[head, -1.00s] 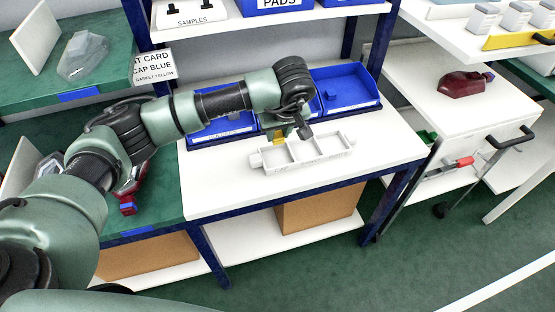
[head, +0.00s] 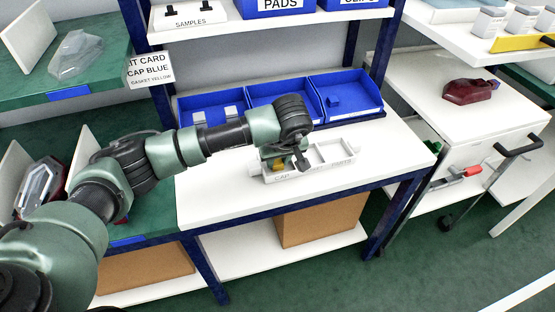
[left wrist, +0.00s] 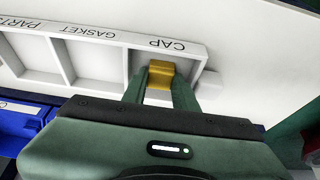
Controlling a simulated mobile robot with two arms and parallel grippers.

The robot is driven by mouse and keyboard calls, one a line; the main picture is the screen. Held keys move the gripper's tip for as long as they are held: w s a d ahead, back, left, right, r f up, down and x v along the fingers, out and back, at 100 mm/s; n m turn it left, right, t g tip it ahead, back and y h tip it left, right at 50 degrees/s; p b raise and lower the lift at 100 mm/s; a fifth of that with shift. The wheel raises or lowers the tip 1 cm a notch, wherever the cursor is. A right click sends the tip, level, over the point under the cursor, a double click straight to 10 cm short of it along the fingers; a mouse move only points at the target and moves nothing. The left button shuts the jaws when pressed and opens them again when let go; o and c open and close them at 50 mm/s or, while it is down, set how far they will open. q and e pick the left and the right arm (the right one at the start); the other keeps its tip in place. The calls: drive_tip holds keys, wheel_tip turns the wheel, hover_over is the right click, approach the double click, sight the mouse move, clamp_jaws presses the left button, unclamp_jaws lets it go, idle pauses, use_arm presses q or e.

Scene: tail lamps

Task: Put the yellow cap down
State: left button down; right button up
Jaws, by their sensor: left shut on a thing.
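My left gripper (head: 281,164) is over the left end of the white tray (head: 337,162), at the compartment labelled CAP. In the left wrist view, the gripper (left wrist: 160,84) is shut on the small yellow cap (left wrist: 160,73), one finger on each side. The cap is at the CAP compartment of the tray (left wrist: 100,37), just behind the labelled wall. Whether it touches the compartment floor cannot be told. In the head view the gripper mostly hides the cap. My right gripper is not in view.
Blue bins (head: 343,96) stand behind the tray on the white bench (head: 215,193). Above is a shelf (head: 225,22). The tray's other compartments, marked GASKET and PART, look empty. A cart (head: 500,110) with a dark red lamp (head: 471,91) stands at right.

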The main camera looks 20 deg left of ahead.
use_arm(q)
drive_tip(key=c, duration=1.1)
unclamp_jaws()
drive_tip(key=shift+r+p, duration=0.35)
drive_tip(key=shift+p, duration=0.15)
drive_tip(key=p+v, duration=0.6)
drive_tip(key=v, duration=0.5)
drive_tip(key=shift+r+p, duration=0.25)
drive_tip(key=shift+p, duration=0.15)
drive_tip(key=shift+d, duration=0.1)
